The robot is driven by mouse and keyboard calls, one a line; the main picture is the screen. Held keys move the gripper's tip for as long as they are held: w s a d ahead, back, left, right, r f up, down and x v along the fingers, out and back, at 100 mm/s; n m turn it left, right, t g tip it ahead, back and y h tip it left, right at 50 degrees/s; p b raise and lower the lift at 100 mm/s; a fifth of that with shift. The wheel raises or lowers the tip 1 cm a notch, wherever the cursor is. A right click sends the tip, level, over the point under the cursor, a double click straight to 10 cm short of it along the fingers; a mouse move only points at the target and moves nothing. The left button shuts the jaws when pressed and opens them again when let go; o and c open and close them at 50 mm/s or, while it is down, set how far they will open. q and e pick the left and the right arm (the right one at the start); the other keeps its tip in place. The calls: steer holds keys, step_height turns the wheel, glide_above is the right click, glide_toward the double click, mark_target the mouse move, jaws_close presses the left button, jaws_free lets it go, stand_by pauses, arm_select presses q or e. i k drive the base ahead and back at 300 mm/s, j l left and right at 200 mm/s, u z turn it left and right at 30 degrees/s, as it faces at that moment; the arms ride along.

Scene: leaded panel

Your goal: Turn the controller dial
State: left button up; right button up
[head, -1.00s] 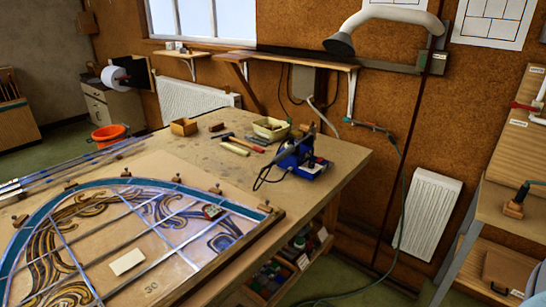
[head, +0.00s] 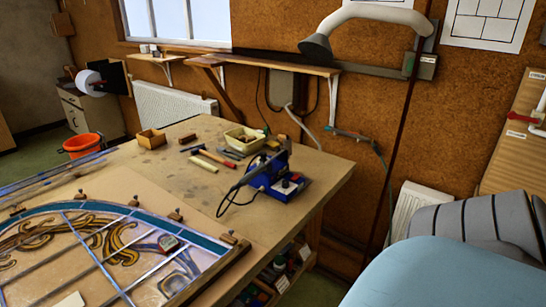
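The controller, a small blue box with a soldering-iron stand (head: 262,178), sits on the wooden bench near its right edge. Small dark knobs on its front part (head: 287,184) look like the dial, but they are too small to read. A black cable loops from it onto the bench top. A grey and pale blue part of my arm fills the lower right corner, apart from the controller. Neither gripper shows in this view.
The leaded panel (head: 95,262) lies at the bench's front left. Hammers (head: 215,157), a cream tray (head: 243,139) and a wooden box (head: 151,139) lie behind the controller. A grey fume hood (head: 316,46) hangs above. An orange bucket (head: 83,146) stands on the floor.

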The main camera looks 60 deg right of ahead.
mark_target(285, 183)
steer(key=l+u, duration=0.3)
steer(key=l, duration=1.3)
steer(key=k+l, duration=0.1)
steer(key=l, duration=0.45)
steer(key=u, duration=0.05)
